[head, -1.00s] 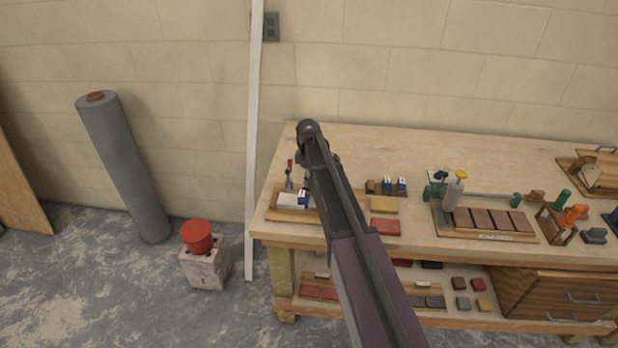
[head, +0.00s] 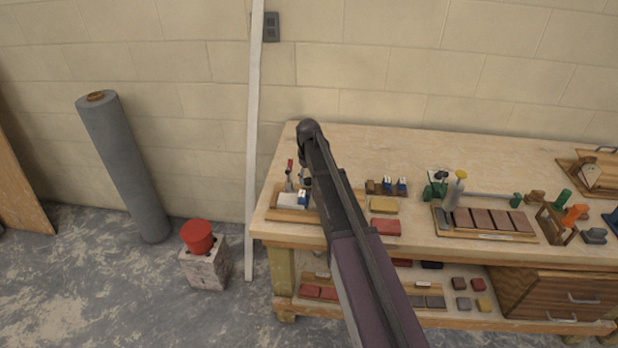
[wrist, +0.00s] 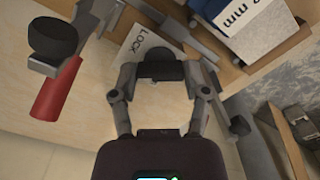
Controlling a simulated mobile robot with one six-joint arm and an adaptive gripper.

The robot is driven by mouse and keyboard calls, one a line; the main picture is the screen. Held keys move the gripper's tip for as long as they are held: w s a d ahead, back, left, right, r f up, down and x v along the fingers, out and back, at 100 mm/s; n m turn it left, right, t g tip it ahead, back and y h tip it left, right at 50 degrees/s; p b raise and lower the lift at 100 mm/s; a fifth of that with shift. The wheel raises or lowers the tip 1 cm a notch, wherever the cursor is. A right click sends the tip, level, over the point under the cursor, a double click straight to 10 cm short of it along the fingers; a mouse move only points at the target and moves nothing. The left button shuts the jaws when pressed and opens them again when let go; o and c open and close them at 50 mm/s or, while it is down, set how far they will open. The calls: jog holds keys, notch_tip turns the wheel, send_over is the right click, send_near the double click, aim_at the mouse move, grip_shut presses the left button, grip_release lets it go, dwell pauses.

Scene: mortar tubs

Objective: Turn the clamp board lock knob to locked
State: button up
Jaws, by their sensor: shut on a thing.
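The clamp board (head: 283,215) lies at the left end of the bench in the head view, partly behind my arm. Its red-handled clamp (head: 290,164) stands upright there; the red handle (wrist: 56,92) is at the left in the wrist view, beside a black round pad. The dark lock knob (wrist: 160,72) sits between my fingertips, next to a white label reading LOCK (wrist: 143,50). My gripper (wrist: 161,80) is shut on the knob. A blue and white block (wrist: 255,25) marked in mm is at the upper right. My fingers hide where the knob points.
A wooden block set (head: 385,188) and yellow and red blocks (head: 385,205) lie right of my arm. A tile board (head: 490,222) with a bottle stands further right. A white post (head: 254,140) leans left of the bench (head: 330,135).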

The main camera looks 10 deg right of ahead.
jog(key=m, duration=0.3)
jog(key=shift+s+m, duration=0.15)
jog(key=shift+m, duration=2.15)
jog(key=o, duration=1.2)
jog(key=shift+c, duration=0.2)
jog(key=shift+n, duration=0.3)
